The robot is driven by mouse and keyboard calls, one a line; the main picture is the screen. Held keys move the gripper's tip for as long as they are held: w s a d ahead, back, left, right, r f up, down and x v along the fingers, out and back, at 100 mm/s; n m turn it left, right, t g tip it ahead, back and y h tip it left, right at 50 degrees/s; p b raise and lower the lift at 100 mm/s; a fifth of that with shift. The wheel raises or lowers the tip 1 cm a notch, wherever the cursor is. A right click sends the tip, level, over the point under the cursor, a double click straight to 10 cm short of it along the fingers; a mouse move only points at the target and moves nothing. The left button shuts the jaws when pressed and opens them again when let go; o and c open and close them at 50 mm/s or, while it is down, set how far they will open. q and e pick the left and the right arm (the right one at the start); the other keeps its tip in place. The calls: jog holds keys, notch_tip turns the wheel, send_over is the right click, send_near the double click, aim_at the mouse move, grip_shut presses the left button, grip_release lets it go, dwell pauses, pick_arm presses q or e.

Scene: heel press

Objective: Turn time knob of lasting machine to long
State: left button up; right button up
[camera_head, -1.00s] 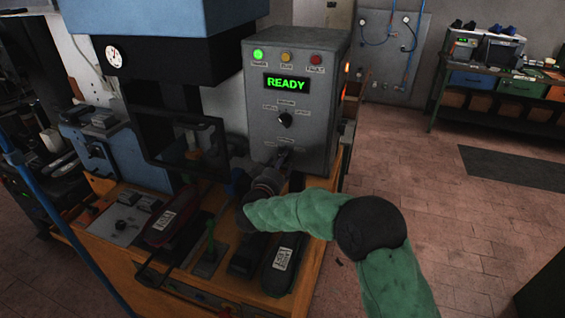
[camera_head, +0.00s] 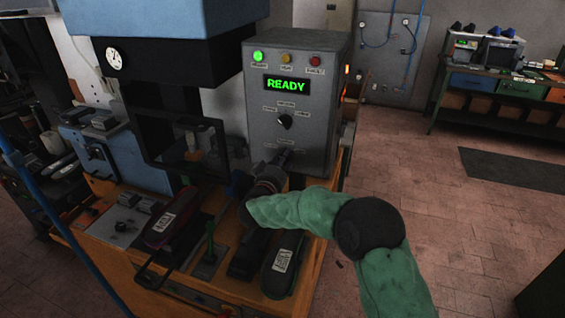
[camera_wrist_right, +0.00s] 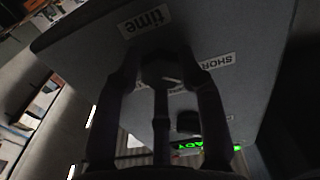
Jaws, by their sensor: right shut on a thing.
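The lasting machine's grey control box (camera_head: 318,103) stands at the back of the wooden bench. Its time knob (camera_wrist_right: 161,70) sits low on the front, under the "time" label (camera_wrist_right: 145,23) in the right wrist view. My right gripper (camera_head: 285,157) reaches the box's lower front and is shut on the time knob, with fingers on both sides of it in the wrist view. A pale mark shows on the knob; its exact setting is hard to read. A "SHORT" label (camera_wrist_right: 213,61) is beside it, and the long label is not readable. My left gripper is not in view.
A second dark knob (camera_head: 285,122) sits higher on the box, below the green READY display (camera_head: 287,84). A red shoe form (camera_head: 171,217) and a dark labelled one (camera_head: 283,265) lie on the bench near my arm. A green lever (camera_head: 210,242) stands between them.

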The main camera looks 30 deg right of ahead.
jog(key=shift+a+f+m, duration=0.1)
jog(key=shift+f+m, duration=0.3)
jog(key=m+b, duration=0.4)
jog(key=m, duration=0.2)
jog(key=m+b, duration=0.5)
jog(key=m, duration=0.1)
jog(key=m+b, duration=0.5)
jog(key=m, duration=0.1)
jog(key=shift+w+a+m, duration=0.2)
jog(key=shift+a+m, duration=0.05)
jog(key=shift+m, duration=0.15)
jog(key=shift+r, duration=0.2)
jog(key=o, duration=1.1)
jog(key=shift+w+a, duration=0.1)
jog(key=shift+w, duration=0.05)
jog(key=shift+r, duration=0.15)
